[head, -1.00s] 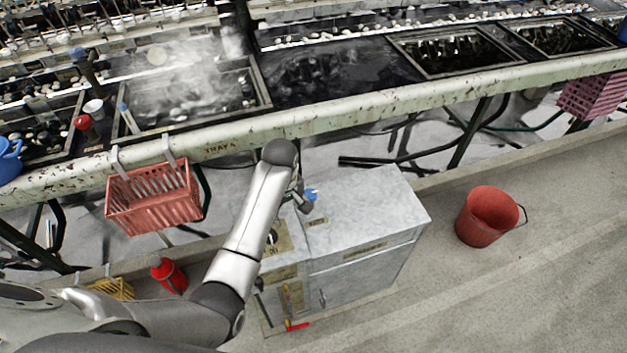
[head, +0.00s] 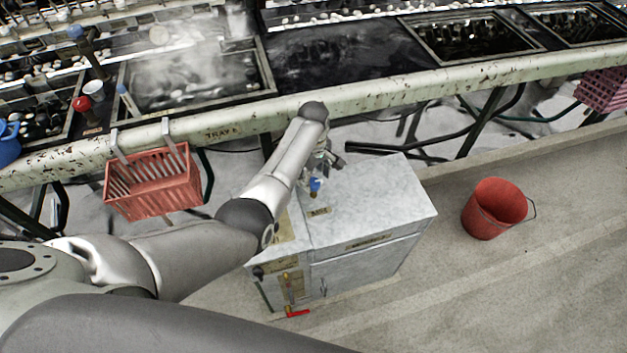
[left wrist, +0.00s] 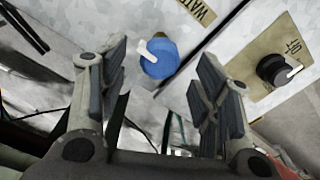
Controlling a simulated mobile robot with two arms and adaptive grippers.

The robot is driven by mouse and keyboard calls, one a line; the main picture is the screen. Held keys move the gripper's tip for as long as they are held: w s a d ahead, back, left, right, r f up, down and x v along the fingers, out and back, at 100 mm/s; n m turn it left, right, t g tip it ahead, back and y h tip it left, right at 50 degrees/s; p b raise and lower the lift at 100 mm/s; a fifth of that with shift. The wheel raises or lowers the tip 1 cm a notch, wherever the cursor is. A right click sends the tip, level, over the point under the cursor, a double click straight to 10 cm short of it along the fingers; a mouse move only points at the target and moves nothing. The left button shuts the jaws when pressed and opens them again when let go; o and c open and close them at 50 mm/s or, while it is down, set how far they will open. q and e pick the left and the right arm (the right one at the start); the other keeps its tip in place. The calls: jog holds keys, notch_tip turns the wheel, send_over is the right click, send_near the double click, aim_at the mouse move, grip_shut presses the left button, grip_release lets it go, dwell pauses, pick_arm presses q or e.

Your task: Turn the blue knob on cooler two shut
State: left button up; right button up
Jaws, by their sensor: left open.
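The blue knob (head: 315,185) is on the top of the pale marbled cooler cabinet (head: 375,205), near its left part, beside a small plate (head: 319,211). In the left wrist view the knob (left wrist: 158,62) is round and blue with a white pointer bar, next to a plate reading "WAT…". My left gripper (head: 326,160) is above the cabinet top, close behind the knob. In the left wrist view its fingers (left wrist: 162,70) are spread, one on each side of the knob's picture, with nothing held. I cannot tell whether they touch it. My right gripper is not in view.
A black knob (left wrist: 272,68) on a brass plate is right of the blue knob. A red-handled valve (head: 297,313) is low on the cabinet front. The basin bench rail (head: 380,98) runs behind. A red basket (head: 155,190) hangs left; a red bucket (head: 493,210) stands right on open floor.

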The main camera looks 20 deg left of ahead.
aim_at(313, 185)
pick_arm(q)
jog(key=shift+f, duration=1.3)
jog(key=shift+c, duration=0.2)
jog(key=c, duration=1)
